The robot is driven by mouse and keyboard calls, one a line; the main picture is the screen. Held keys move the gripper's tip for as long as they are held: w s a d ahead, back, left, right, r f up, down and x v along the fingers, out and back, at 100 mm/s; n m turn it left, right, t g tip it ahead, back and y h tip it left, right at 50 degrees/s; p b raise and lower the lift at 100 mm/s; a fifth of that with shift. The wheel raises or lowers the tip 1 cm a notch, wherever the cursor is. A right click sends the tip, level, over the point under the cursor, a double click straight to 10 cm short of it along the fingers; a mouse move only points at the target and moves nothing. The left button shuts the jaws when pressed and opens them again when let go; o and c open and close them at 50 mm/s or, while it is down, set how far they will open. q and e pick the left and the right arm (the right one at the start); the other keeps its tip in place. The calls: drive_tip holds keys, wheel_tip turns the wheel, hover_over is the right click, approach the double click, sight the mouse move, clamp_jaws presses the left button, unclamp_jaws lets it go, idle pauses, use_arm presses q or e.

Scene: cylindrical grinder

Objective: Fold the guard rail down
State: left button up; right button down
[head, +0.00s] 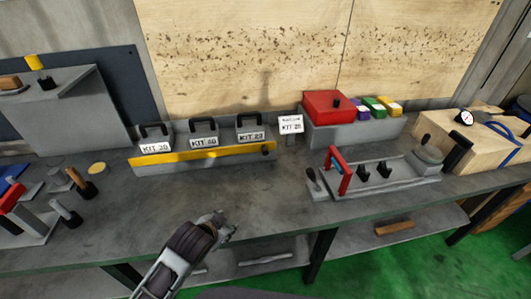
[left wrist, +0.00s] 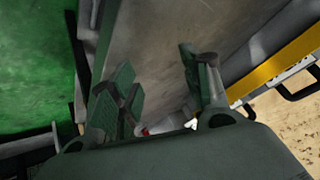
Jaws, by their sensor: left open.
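The guard rail (head: 205,155) is a yellow bar across the front of a grey rack, with a dark knob (head: 266,150) at its right end. It stands in front of three kit boxes with black handles, partly covering their lower fronts. The rail also shows at the upper right of the left wrist view (left wrist: 280,66). My left gripper (head: 222,224) is in front of and below the rail, near the front of the bench, apart from it. Its fingers are spread and empty in the left wrist view (left wrist: 162,90). My right gripper is not in view.
The grey bench (head: 120,215) is clear between my left gripper and the rack. A sign (head: 290,124) stands just right of the rack. A fixture with a red handle (head: 340,170) stands farther right, and a red box (head: 330,105) behind it. Hammer-like tools (head: 66,213) are at left.

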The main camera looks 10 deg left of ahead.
use_arm(q)
drive_tip(key=w+d+r+m+t+h, duration=0.5)
drive_tip(key=w+d+r+m+h, duration=0.25)
drive_tip(key=w+m, duration=0.5)
drive_tip(key=shift+s+a+f+m+g+h, duration=0.3)
drive_tip(key=shift+a+m+g+h, duration=0.35)
drive_tip(key=shift+m, duration=1.05)
drive_tip(key=shift+s+a+f+m+g+h, duration=0.15)
drive_tip(key=shift+s+a+m+g+h, duration=0.45)
drive_tip(key=shift+m, duration=1.15)
drive_tip(key=shift+s+a+f+m+g+h, duration=0.1)
drive_tip(key=shift+a+f+m+g+h, duration=0.4)
drive_tip(key=shift+m, duration=1.2)
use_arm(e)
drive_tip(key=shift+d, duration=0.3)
